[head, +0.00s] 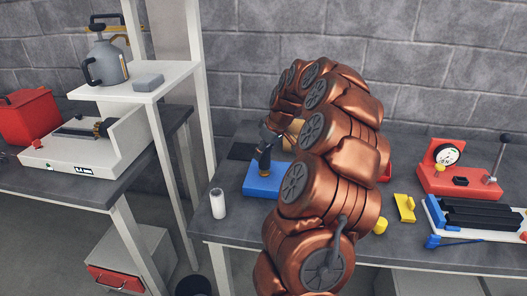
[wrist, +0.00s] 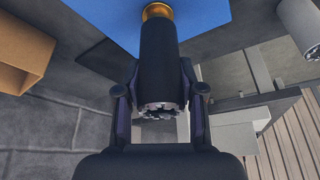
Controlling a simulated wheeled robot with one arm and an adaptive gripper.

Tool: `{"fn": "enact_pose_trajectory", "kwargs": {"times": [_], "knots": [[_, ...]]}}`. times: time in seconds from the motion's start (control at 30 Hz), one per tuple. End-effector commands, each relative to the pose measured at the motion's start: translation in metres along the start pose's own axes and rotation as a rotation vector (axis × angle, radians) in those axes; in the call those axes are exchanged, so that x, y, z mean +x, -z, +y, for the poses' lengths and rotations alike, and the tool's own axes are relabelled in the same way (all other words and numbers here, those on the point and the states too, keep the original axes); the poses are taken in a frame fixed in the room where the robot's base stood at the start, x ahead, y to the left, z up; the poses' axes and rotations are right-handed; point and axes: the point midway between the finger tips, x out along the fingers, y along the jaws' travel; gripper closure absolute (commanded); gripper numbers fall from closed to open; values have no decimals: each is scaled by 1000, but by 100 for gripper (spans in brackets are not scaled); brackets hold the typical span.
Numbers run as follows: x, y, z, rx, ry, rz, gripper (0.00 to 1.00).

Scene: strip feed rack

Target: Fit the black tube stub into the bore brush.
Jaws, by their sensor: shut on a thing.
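The black tube stub (head: 264,158) stands upright over a blue block (head: 255,188) on the right-hand bench. In the wrist view the tube (wrist: 158,55) runs from between my fingers to a brass-coloured ring (wrist: 157,11) on the blue block; it appears to meet the ring. Its near end is open, with a pale toothed inside. My gripper (wrist: 160,92) is shut on the tube, one finger on each side. What looks like the bore brush (head: 102,127), a dark round head, sits on a white unit (head: 75,158) on the left bench, away from my gripper.
A white cylinder (head: 218,203) stands at the right bench's front left. A white shelf post (head: 197,80) rises between the benches. A red box (head: 29,117) is at far left. A red gauge stand (head: 459,177), yellow bracket (head: 404,208) and rack of dark strips (head: 480,214) lie right.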

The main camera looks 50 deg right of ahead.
Motion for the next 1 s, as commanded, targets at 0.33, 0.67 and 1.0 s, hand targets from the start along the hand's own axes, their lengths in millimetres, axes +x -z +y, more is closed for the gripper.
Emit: {"fn": "enact_pose_trajectory", "kwargs": {"times": [0.33,0.67,1.0], "knots": [[6,-3,0,0,-1,1,100],[12,-5,1,0,-1,1,100],[19,-8,1,0,-1,2,100]]}}
